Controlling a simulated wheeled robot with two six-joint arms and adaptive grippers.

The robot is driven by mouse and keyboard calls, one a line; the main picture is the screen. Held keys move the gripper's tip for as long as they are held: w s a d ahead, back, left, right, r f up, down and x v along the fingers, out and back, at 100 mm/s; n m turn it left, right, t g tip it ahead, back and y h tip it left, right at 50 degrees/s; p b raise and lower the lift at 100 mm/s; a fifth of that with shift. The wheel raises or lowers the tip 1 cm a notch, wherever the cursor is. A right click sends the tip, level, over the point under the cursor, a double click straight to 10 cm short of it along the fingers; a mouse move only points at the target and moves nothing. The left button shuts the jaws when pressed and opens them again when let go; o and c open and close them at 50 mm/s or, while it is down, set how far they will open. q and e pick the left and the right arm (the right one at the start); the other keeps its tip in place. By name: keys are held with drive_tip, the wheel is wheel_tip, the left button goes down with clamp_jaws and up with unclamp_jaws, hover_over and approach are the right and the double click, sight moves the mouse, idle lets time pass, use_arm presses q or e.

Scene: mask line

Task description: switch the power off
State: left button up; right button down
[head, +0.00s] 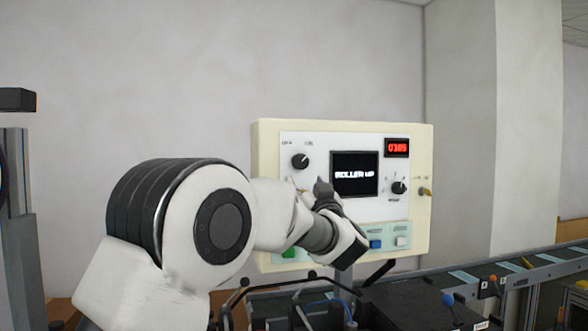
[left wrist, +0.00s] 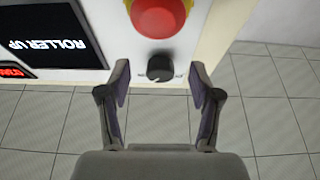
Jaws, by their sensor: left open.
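A cream control panel (head: 415,222) stands ahead in the head view. A black rotary knob (head: 300,161) is at its upper left; a knob (left wrist: 160,68) also shows in the left wrist view, where the picture is upside down. My left gripper (head: 318,188) is in front of the panel, partly hidden by its own arm. In the left wrist view my open left gripper (left wrist: 160,78) has a finger on each side of the knob, with gaps; contact does not show. The knob's label is too small to read. My right gripper is out of view.
A red push button (left wrist: 158,14) sits beside the knob. The panel has a screen (head: 354,174) reading "ROLLER UP", a red display (head: 397,147), a second knob (head: 398,188), a blue button (head: 375,244) and a white button (head: 402,241). A conveyor (head: 480,271) runs at lower right.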

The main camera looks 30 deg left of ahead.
sight(301, 163)
use_arm(q)
wheel_tip(301, 163, up, 5)
drive_tip(key=p, duration=0.3)
drive_tip(key=shift+d, duration=0.1)
drive_tip(key=w+a, duration=0.1)
drive_tip(key=a+f, duration=0.1)
drive_tip(key=w+a+p, duration=0.1)
drive_tip(key=a, duration=0.1)
drive_tip(key=shift+w+f, duration=0.2)
drive_tip(key=shift+w, duration=0.1)
drive_tip(key=shift+s+d+r, duration=0.15)
drive_tip(key=shift+d+r, duration=0.05)
drive_tip(key=shift+d, duration=0.2)
drive_tip(key=shift+c, duration=0.2)
drive_tip(key=shift+s+d+r, duration=0.1)
drive_tip(key=shift+d, duration=0.2)
drive_tip(key=c, duration=0.6)
drive_tip(key=shift+s, duration=0.1)
drive_tip(key=c, duration=0.5)
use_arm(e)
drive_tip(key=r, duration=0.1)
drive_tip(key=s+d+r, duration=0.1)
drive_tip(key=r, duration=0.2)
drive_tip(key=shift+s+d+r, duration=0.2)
